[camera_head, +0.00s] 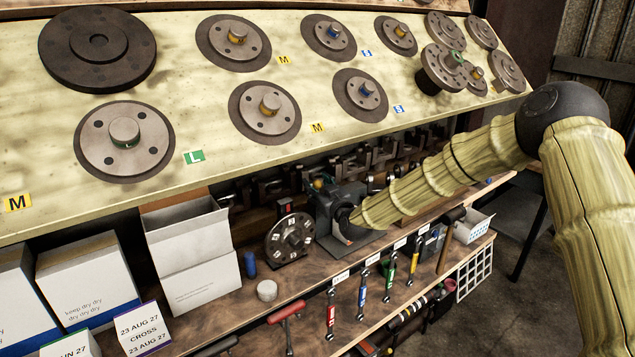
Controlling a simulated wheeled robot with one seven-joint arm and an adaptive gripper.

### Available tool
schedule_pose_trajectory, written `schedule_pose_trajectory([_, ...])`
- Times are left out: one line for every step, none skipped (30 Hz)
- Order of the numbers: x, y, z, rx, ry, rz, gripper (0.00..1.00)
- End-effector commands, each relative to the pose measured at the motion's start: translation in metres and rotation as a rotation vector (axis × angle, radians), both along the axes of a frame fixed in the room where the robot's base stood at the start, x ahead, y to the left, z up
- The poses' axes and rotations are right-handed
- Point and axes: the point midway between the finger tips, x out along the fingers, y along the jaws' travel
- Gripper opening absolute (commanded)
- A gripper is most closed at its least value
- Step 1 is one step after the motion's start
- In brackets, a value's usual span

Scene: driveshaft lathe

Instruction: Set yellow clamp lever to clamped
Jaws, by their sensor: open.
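A small dark machine (341,198) stands on the wooden shelf under the slanted display board. A small yellow part (319,184) shows at its upper left; it may be the clamp lever, but its setting is too small to tell. My arm reaches in from the right, and my gripper (347,218) is at its end, dark against the machine and partly hidden. It is open, close in front of the machine; I cannot tell whether it touches anything.
A dark wheel with pale squares (290,238) stands left of the machine. Coloured wrenches, including a yellow one (413,264), hang along the shelf edge. White boxes (192,255) stand at left. The slanted board (200,170) with metal flanges overhangs the shelf.

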Motion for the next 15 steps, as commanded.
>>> schedule_pose_trajectory([0.0028, 0.0009, 0.0005, 0.0, 0.0, 0.0, 0.47])
schedule_pose_trajectory([0.0037, 0.0015, 0.0004, 0.0, 0.0, 0.0, 0.47])
schedule_pose_trajectory([0.0048, 0.002, 0.0001, 0.0, 0.001, 0.0, 0.47])
schedule_pose_trajectory([0.0053, 0.0023, 0.0, 0.0, 0.001, 0.0, 0.47])
schedule_pose_trajectory([0.0057, 0.0025, -0.0001, 0.0, 0.001, 0.0, 0.47])
schedule_pose_trajectory([0.0061, 0.0026, -0.0002, 0.0, 0.001, 0.0, 0.47])
schedule_pose_trajectory([0.0061, 0.0027, -0.0002, 0.0, 0.001, 0.0, 0.47])
schedule_pose_trajectory([0.0061, 0.0028, -0.0002, 0.0, 0.001, 0.0, 0.47])
schedule_pose_trajectory([0.0061, 0.0028, -0.0003, 0.0, 0.001, 0.0, 0.47])
schedule_pose_trajectory([0.006, 0.0027, -0.0003, 0.0, 0.0, 0.0, 0.47])
schedule_pose_trajectory([0.006, 0.0027, -0.0003, 0.0, 0.0, 0.0, 0.47])
schedule_pose_trajectory([0.006, 0.0027, -0.0003, 0.0, 0.0, 0.0, 0.47])
schedule_pose_trajectory([0.006, 0.0027, -0.0003, 0.0, 0.0, 0.0, 0.42])
schedule_pose_trajectory([0.006, 0.0027, -0.0002, 0.0, 0.0, 0.0, 0.36])
schedule_pose_trajectory([0.0059, 0.0027, -0.0002, 0.0, 0.0, 0.0, 0.29])
